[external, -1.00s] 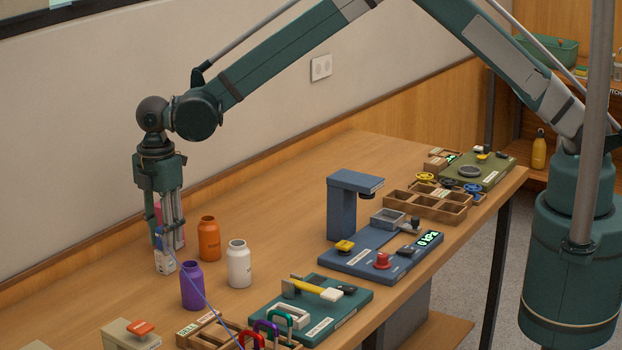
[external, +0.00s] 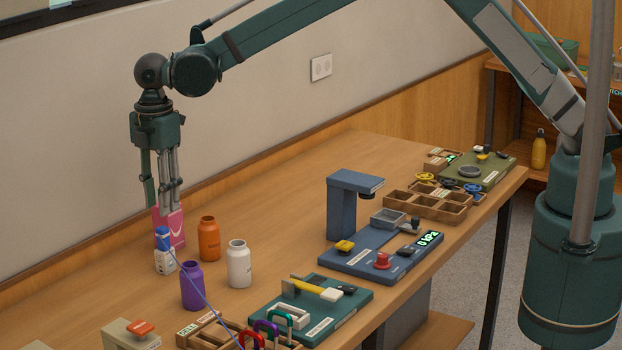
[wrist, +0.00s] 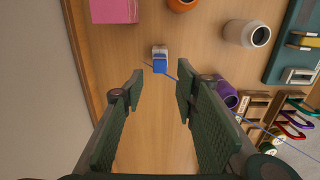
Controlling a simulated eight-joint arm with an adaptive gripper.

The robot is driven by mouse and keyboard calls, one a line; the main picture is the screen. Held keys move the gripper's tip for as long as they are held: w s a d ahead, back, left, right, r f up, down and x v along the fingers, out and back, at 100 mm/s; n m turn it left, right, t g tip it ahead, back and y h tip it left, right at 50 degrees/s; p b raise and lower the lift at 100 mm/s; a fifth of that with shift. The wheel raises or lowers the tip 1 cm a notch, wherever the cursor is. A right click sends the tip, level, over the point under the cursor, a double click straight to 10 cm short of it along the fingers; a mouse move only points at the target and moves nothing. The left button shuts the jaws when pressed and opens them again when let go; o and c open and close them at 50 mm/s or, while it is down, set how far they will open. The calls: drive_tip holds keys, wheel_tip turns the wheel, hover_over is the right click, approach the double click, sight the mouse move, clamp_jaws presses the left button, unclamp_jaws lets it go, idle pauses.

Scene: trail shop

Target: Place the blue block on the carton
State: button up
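A small blue block (external: 162,238) shows on top of a small white carton (external: 165,262) with dark markings, at the left of the bench. In the wrist view the blue block (wrist: 160,66) overlaps the white carton (wrist: 160,50), beyond my fingertips. My gripper (external: 163,207) is above them, pointing down. In the wrist view my gripper (wrist: 159,80) has its fingers spread, with nothing between them. The blue block appears apart from both fingers.
A pink box (external: 170,226) stands just behind the carton. Purple (external: 192,286), orange (external: 209,239) and white (external: 238,264) bottles stand nearby. A thin blue cord (external: 205,297) runs past the blue block. A blue stand (external: 342,208) and trays fill the right; bare wood lies behind the bottles.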

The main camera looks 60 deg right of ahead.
drive_tip(key=shift+r, duration=1.25)
drive_tip(key=s+d+r+m+t, duration=0.1)
drive_tip(key=s+d+r+m, duration=0.25)
drive_tip(key=d+r, duration=0.6)
drive_tip(key=s+d+r+m+t+y, duration=0.15)
drive_tip(key=s+d+r, duration=0.4)
drive_tip(key=d, duration=0.65)
drive_tip(key=s+d+r+m+t+h, duration=0.1)
drive_tip(key=s+d+r+m, duration=0.2)
drive_tip(key=d+r, duration=0.65)
drive_tip(key=s+d+m+t, duration=0.2)
drive_tip(key=s+d+m, duration=0.3)
drive_tip(key=s+d, duration=0.95)
drive_tip(key=s+d+f+m+t, duration=0.1)
drive_tip(key=s+d+f+m, duration=0.1)
drive_tip(key=s+d, duration=0.3)
drive_tip(key=s+d+f+m, duration=0.3)
drive_tip(key=s+d, duration=0.3)
drive_tip(key=s, duration=0.4)
drive_tip(key=shift+s+f+t, duration=0.3)
drive_tip(key=shift+f+t, duration=0.05)
drive_tip(key=shift+f, duration=0.45)
